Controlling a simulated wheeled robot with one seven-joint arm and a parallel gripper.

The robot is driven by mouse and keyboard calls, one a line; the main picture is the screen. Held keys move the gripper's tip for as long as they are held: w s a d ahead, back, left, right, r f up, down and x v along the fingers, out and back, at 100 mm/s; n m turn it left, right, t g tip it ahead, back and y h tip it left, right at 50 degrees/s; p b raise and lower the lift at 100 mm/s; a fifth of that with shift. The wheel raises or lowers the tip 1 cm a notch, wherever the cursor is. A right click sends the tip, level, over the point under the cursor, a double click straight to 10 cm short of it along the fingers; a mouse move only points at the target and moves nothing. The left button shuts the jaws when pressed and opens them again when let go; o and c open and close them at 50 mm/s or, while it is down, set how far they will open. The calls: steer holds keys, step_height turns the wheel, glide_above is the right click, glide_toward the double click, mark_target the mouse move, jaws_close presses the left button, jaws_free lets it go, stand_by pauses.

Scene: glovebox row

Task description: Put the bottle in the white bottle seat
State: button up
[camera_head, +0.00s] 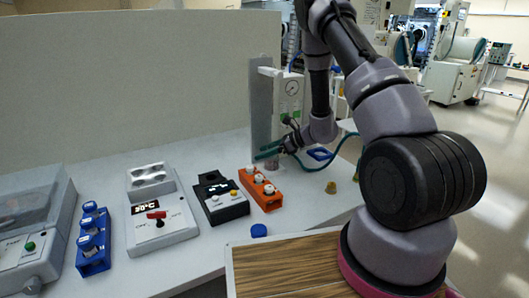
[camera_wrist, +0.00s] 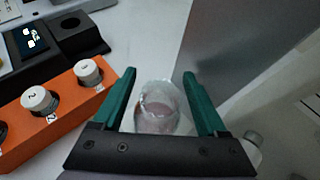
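A clear, open-topped vessel with pinkish contents, which looks like the bottle, stands between the fingers in the wrist view (camera_wrist: 158,112). It shows small below my gripper in the head view (camera_head: 273,163). My gripper (camera_head: 268,152) is open, with green fingers (camera_wrist: 160,95) on either side of the vessel and gaps visible. I cannot tell whether either finger touches it. A white device (camera_head: 168,232) with a "30°C" display, red knob and round silver places on top stands to the left. I cannot tell which part is the white bottle seat.
An orange rack (camera_head: 255,183) with white-capped vials stands just left of my gripper. Further left are a black device (camera_head: 222,212) and a blue rack (camera_head: 93,262). A grey panel (camera_head: 261,110) and gauge unit (camera_head: 290,90) stand behind. A blue cap (camera_head: 259,230) lies at the front.

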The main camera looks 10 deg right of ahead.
steer(key=shift+d+r, duration=0.15)
steer(key=shift+r, duration=0.05)
steer(key=v, duration=1.2)
steer(key=s+a+r+n+g+h, duration=0.1)
steer(key=s+a+r+n+g, duration=0.15)
steer(key=s+r+n, duration=0.45)
steer(key=s+a+r+n+g+h, duration=0.1)
steer(key=s+a+r+n, duration=0.25)
steer(key=r, duration=0.75)
steer(key=s+d+r+n+t+h, duration=0.2)
steer(key=s+r+n+h, duration=0.1)
steer(key=s+r, duration=0.3)
steer(key=s+d+r+n+t+h, duration=0.2)
steer(key=s+r+n+t+h, duration=0.1)
steer(key=s, duration=0.5)
step_height(320, 180, up, 4)
steer(key=shift+s+d+f+n+h, duration=0.15)
steer(key=shift+s+d+n+h, duration=0.25)
steer(key=shift+n, duration=0.85)
